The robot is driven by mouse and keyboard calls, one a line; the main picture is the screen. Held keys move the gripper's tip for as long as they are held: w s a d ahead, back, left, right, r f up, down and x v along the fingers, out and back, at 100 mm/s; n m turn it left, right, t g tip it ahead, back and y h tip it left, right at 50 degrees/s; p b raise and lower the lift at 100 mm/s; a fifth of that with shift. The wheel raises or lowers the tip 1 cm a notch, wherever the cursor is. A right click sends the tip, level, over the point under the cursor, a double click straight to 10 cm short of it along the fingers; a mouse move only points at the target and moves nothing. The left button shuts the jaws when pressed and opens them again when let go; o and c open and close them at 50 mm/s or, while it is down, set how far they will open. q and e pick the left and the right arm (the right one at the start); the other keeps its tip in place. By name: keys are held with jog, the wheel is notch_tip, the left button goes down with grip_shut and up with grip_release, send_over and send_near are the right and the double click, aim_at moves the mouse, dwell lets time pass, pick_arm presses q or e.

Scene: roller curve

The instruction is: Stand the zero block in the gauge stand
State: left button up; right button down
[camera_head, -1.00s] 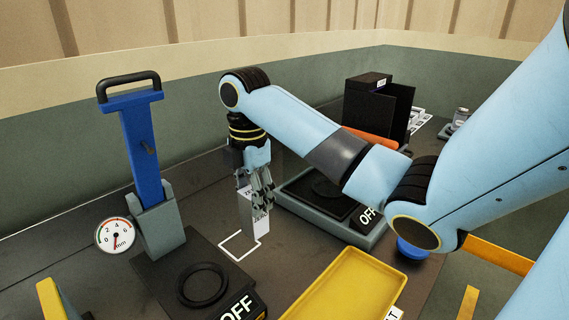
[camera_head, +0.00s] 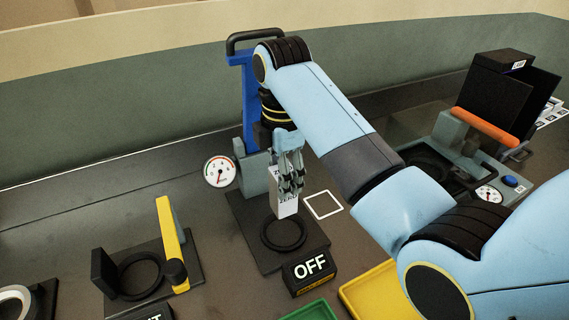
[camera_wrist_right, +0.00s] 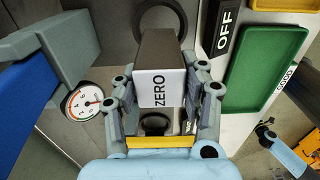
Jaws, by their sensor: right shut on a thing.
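The zero block (camera_head: 283,205) is a white block with a dark upper end in the wrist view, lettered ZERO (camera_wrist_right: 161,88). My right gripper (camera_head: 290,184) is shut on it and holds it upright. The gauge stand (camera_head: 250,232) has a dark base, a blue column with a black handle, a round dial (camera_head: 220,171) and a black ring (camera_head: 283,233) on the base. The block is over the base, just behind the ring in the head view; its exact height is hard to tell. In the right wrist view the ring (camera_wrist_right: 160,12) shows past the block. My left gripper is out of view.
An OFF sign (camera_head: 309,268) stands at the base's front. An empty white square outline (camera_head: 323,204) lies to its right. Green (camera_head: 312,311) and yellow (camera_head: 372,290) trays lie in front. A yellow-lever fixture (camera_head: 168,245) is left; an orange-handled device (camera_head: 485,128) is right.

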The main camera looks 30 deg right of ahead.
aim_at(283, 204)
jog(key=shift+f+b, duration=0.65)
jog(key=shift+f, duration=3.2)
jog(key=shift+p, duration=0.65)
jog(key=shift+f, duration=0.15)
jog(key=shift+c, duration=0.3)
grip_release()
jog(key=shift+r, duration=4.5)
jog(key=shift+s, duration=0.1)
